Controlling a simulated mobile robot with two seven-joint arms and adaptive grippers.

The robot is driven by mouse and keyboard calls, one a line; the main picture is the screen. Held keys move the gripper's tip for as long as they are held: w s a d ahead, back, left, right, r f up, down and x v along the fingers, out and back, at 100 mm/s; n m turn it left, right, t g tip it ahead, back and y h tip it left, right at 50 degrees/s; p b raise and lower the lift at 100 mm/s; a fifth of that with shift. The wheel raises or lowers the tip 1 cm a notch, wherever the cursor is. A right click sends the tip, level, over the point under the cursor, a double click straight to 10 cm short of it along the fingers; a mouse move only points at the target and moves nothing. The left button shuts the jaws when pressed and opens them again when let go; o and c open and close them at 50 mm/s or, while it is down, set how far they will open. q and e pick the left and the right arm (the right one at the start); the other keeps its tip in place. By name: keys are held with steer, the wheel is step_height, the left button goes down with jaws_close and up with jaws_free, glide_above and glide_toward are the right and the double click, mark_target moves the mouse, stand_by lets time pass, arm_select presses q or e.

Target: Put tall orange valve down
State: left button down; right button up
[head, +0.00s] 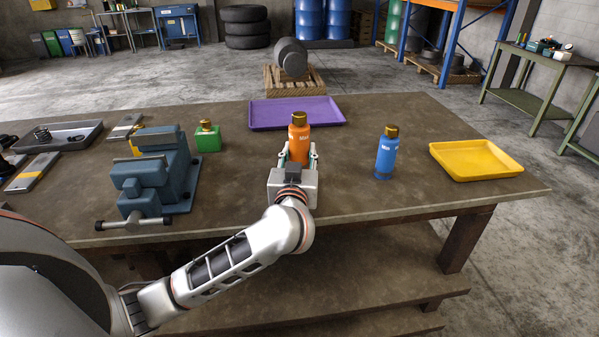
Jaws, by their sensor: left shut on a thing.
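The tall orange valve (299,133) is an upright orange cylinder with a gold cap, near the middle of the workbench in the head view. My left gripper (299,158) is shut around its lower part from the front. The gripper body hides the base of the valve, so I cannot tell whether it touches the table. My right gripper is not in view.
A blue bottle-shaped valve (387,152) stands to the right, before a yellow tray (475,159). A purple tray (296,112) lies behind. A green block with a gold cap (207,137) and a blue vise (155,175) are left. Bare tabletop lies between them.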

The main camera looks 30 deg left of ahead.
arm_select(q)
step_height(320, 180, down, 5)
steer(key=shift+b, duration=0.7)
steer(key=c, duration=1.4)
jaws_free()
steer(key=shift+f, duration=0.2)
steer(key=shift+c, duration=0.2)
